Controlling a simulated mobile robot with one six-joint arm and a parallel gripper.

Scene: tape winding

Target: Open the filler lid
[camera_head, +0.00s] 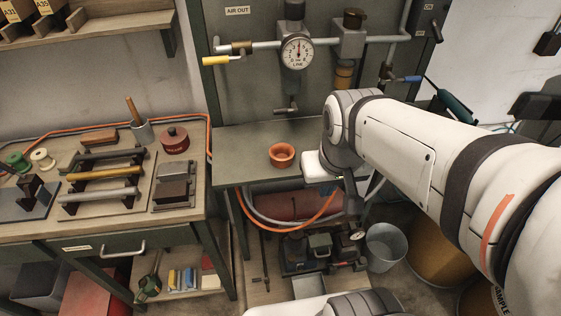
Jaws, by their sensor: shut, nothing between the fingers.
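My arm reaches in from the right, and its wrist hangs over the front right edge of the grey-green bench. My gripper (354,218) is dark, points down below the bench edge and is shut with nothing in it. It is just above the right part of a dark machine (300,250) on the low shelf, with a small gauge (356,235) close below the fingers. I cannot tell whether they touch. No part is clearly marked as the filler lid. A dark round cap (353,17) sits on the grey fitting at the upper right, far from my gripper.
An orange bowl (282,155) stands on the grey-green bench (235,145), left of my wrist. A metal bucket (385,246) stands right of the machine. An orange hose (300,224) and a red tank (290,204) lie under the bench. The wooden table at left holds tools.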

